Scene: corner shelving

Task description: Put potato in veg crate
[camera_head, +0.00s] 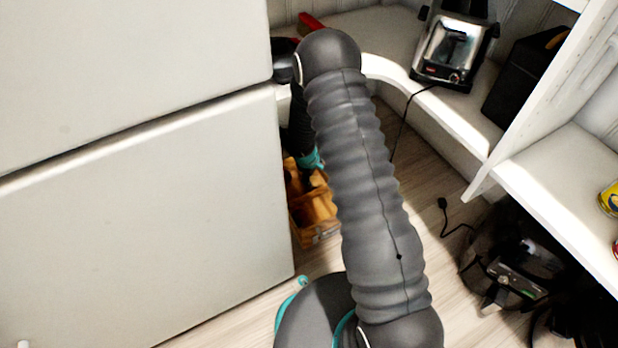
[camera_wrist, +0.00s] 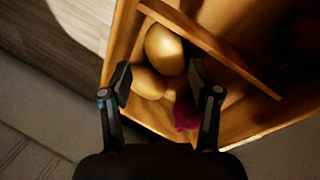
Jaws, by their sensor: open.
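The wooden veg crate (camera_wrist: 215,45) fills the upper part of the wrist view, with a slat or divider running across it. Inside lie a golden-brown potato (camera_wrist: 165,48) and a second, paler potato-like thing (camera_wrist: 149,83). A dark red round vegetable (camera_wrist: 186,114) lies beside them, partly behind a finger. My gripper (camera_wrist: 160,76) is open at the crate, with the potatoes showing between and just beyond its fingertips. Nothing is clearly gripped. In the head view the crate (camera_head: 318,222) stands on the floor, and my arm hides much of it and my gripper.
A white cabinet (camera_head: 150,210) stands close to the crate's left. A toaster (camera_head: 455,45) and a black box (camera_head: 523,72) sit on the curved corner shelf. A dark appliance (camera_head: 515,270) with a cord stands on the floor at right. Some floor between is clear.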

